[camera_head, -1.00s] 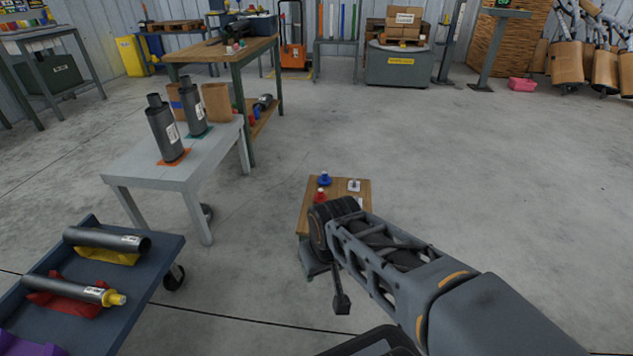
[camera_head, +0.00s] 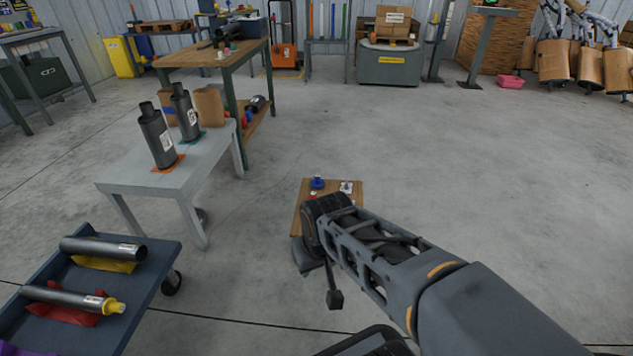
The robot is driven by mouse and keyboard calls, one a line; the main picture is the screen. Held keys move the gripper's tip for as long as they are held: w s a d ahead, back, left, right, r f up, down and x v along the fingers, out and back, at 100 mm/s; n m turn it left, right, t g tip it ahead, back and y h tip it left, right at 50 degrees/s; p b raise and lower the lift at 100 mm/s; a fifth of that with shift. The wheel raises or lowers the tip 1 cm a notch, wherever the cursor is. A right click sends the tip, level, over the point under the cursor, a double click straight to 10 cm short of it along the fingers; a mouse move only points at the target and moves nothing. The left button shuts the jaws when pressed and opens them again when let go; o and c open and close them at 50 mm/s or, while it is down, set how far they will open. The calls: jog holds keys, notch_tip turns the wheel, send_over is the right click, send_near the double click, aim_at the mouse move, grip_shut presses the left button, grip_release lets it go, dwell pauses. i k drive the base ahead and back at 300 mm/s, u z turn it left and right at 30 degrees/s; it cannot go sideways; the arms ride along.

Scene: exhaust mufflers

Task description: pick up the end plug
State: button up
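On a small wooden-topped stand (camera_head: 299,215) in the middle are a blue piece with a knob (camera_head: 317,182), a small white piece (camera_head: 346,187) and a reddish piece mostly hidden by my arm. A yellow plug-like end (camera_head: 113,306) shows on the lower grey tube (camera_head: 62,297) on the blue cart at lower left. I cannot tell which of these is the end plug. My arm reaches in from the lower right, its wrist in front of the stand. A dark part (camera_head: 335,299) hangs below the wrist; the fingers cannot be made out.
The blue cart (camera_head: 150,285) also carries a second tube (camera_head: 103,247) on a yellow support. A grey table (camera_head: 150,180) holds two upright mufflers (camera_head: 157,138). A wooden workbench (camera_head: 245,52) stands behind it. The floor right of the stand is clear.

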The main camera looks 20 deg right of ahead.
aim_at(316, 183)
jog(key=k, duration=0.5)
jog(key=z, duration=1.6)
jog(key=i, duration=4.05)
jog(key=u, duration=4.1)
jog(key=i, duration=0.45)
jog(key=z, duration=0.1)
